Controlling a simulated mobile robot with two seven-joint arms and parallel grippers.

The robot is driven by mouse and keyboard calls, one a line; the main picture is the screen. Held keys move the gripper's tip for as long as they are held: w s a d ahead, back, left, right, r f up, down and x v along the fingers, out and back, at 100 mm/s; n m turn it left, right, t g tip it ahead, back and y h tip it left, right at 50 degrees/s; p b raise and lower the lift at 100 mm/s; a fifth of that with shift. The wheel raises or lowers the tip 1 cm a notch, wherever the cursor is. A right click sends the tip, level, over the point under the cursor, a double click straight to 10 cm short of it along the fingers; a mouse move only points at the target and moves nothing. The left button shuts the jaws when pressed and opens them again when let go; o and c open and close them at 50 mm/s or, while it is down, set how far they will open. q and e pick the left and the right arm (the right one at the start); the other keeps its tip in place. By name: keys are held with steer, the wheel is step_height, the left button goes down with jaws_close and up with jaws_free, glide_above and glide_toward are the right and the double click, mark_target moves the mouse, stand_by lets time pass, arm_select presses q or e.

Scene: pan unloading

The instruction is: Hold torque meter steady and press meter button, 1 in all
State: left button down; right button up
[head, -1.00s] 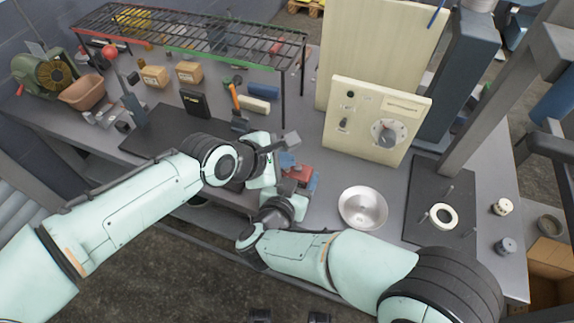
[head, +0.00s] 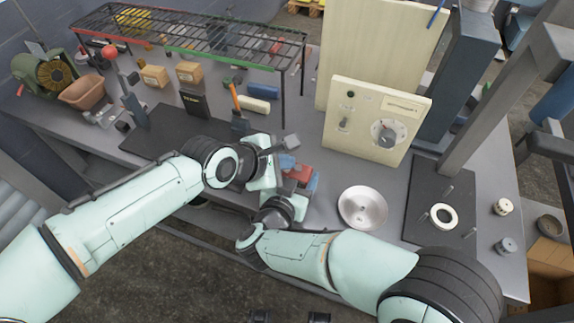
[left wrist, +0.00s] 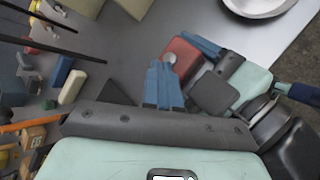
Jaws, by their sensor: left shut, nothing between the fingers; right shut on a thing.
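The torque meter (head: 302,173) is a small red block near the bench's front edge, left of the metal bowl. It also shows in the left wrist view (left wrist: 184,52), with a round grey button (left wrist: 170,58) on it. My right gripper (head: 310,181) is shut on it, with blue fingers beside the red body; they also show in the left wrist view (left wrist: 217,54). My left gripper (head: 287,160) is shut and empty, its blue fingertips (left wrist: 160,66) right at the button. I cannot tell whether they touch it. The hands hide part of the meter.
A shiny bowl (head: 362,208) stands to the right, beside a dark plate with a white ring (head: 444,216). A cream panel box with a dial (head: 376,120) stands behind. A wire rack (head: 190,40) and a hammer (head: 236,104) are at the back left.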

mark_target(285, 174)
arm_select(q)
steer(key=shift+r, duration=0.8)
step_height(285, 174, up, 5)
stand_by(0.4)
stand_by(0.4)
arm_select(e)
steer(key=o, duration=1.3)
steer(key=shift+s, duration=0.1)
